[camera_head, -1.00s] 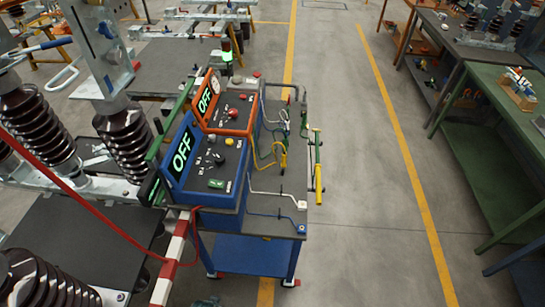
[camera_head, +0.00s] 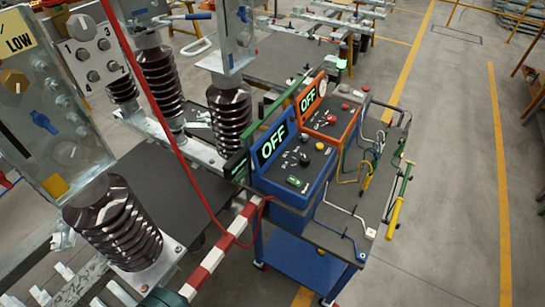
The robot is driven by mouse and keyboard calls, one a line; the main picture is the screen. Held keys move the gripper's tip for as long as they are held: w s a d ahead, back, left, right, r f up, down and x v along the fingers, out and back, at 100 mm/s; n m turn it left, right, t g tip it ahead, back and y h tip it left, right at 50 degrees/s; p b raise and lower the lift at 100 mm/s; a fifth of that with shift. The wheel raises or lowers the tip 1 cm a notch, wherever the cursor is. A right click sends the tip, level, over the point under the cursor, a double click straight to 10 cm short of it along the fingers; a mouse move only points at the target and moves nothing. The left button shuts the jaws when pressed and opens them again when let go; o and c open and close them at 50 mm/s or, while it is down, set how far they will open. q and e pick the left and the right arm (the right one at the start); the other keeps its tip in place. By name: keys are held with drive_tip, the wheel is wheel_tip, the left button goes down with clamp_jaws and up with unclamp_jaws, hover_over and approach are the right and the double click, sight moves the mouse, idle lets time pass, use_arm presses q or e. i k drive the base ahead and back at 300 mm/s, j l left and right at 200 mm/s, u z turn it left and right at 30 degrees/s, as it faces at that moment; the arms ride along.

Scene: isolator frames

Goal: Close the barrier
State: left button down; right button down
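The barrier (camera_head: 214,260) is a red-and-white striped bar at the lower middle. It runs slantwise from the left side of the blue control cart down to the bottom edge of the picture. Its lower end is cut off or hidden there, beside a dark green part whose nature I cannot tell. A thin red cable (camera_head: 165,124) comes down from the top left, passes close to the bar and loops up to the cart. Whether it is fastened to the bar is unclear. Neither of my grippers can be made out.
The cart (camera_head: 309,258) carries two panels reading OFF, one blue (camera_head: 272,147) and one orange (camera_head: 307,99), plus tools and cables. Brown ribbed insulators (camera_head: 115,225) and metal frames fill the left. Grey floor (camera_head: 450,190) with yellow lines is free on the right.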

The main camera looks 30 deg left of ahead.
sight(196, 280)
drive_tip(key=u, duration=1.75)
